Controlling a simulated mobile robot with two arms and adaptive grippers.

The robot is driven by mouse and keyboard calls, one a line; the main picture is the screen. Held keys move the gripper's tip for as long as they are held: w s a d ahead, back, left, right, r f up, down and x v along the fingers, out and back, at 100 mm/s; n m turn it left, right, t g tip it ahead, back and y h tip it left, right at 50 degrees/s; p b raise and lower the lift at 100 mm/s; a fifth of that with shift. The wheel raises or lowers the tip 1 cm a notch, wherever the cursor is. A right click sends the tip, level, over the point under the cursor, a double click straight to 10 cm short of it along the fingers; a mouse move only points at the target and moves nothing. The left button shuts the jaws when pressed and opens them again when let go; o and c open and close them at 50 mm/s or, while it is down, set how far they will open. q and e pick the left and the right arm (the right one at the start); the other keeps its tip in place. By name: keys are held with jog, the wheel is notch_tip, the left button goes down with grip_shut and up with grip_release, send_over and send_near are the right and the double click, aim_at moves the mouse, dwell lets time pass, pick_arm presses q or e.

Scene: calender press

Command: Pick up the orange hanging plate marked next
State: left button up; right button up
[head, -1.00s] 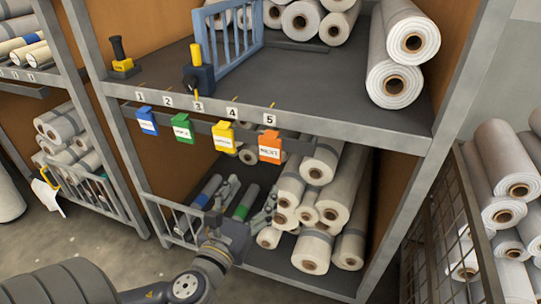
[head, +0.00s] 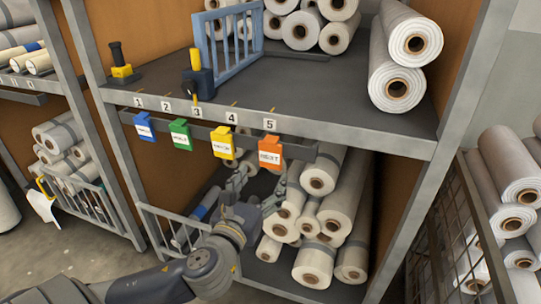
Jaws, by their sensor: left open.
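The orange plate (head: 270,153) with a white label reading NEXT hangs on the rail under the numbered shelf edge, below the number 5. It is the rightmost plate in the row. My left gripper (head: 261,181) is open, with its fingers pointing up just below the orange plate. I cannot tell whether a fingertip touches it. Nothing shows between the fingers. My right gripper is not in view.
Yellow (head: 222,143), green (head: 181,135) and blue (head: 145,127) plates hang to the left on the same rail. Wrapped rolls (head: 322,170) fill the lower shelf behind and right of the gripper. A wire cage (head: 455,235) stands at right.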

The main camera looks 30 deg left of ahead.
aim_at(270, 168)
pick_arm(q)
jog(key=x, duration=0.4)
jog(key=shift+w, duration=0.2)
jog(key=c, duration=1)
